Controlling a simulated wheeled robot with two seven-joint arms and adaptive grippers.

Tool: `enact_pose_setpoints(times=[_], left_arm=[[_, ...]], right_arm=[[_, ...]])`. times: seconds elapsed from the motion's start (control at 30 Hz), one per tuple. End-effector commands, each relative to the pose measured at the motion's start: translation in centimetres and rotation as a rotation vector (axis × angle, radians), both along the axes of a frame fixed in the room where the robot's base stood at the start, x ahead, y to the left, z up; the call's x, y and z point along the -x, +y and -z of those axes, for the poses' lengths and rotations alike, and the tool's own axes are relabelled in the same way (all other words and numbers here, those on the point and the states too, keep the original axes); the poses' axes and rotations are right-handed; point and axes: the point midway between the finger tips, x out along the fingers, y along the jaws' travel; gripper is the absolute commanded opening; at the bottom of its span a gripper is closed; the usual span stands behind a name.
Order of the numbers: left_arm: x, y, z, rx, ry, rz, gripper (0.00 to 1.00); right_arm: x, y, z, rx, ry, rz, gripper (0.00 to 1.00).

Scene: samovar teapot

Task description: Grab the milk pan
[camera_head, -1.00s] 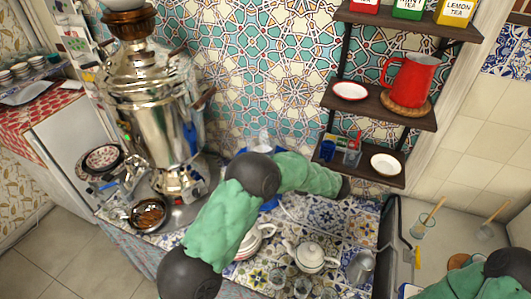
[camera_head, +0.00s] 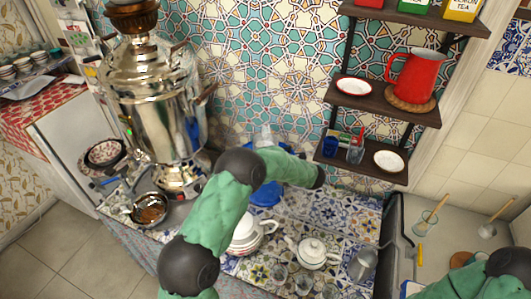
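A small round metal pan (camera_head: 150,208) with brown contents sits on the counter at the left, in front of the samovar (camera_head: 160,110). A small metal jug (camera_head: 363,263) stands at the counter's right end. I cannot tell for sure which is the milk pan; the round pan looks the likelier. My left arm, in a green sleeve with black joints, rises from the bottom and bends to the right above the counter. Its gripper does not show. Only part of my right arm shows at the bottom right corner, and its gripper is out of view.
A white teapot (camera_head: 312,252), stacked white dishes (camera_head: 249,233) and several glasses stand on the tiled counter. A blue object (camera_head: 265,195) is partly behind my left arm. Wall shelves hold a red jug (camera_head: 415,78) and plates.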

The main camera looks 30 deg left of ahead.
Motion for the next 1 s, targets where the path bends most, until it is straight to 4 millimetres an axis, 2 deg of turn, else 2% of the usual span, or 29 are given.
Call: enact_pose_setpoints(times=[0.1,0.3,0.77,1.0], left_arm=[[0.0,0.0,0.0,0.0,0.0,0.0,0.54],[0.0,0.0,0.0,0.0,0.0,0.0,0.0],[0.0,-0.1,-0.2,0.0,-0.001,0.0,0.0],[0.0,0.0,-1.2,0.0,-0.002,0.0,0.0]], right_arm=[[0.0,0.0,0.0,0.0,0.0,0.0,0.64],[0.0,0.0,0.0,0.0,0.0,0.0,0.64],[0.0,0.0,0.0,0.0,0.0,0.0,0.64],[0.0,0.0,-0.1,0.0,0.0,0.0,0.64]])
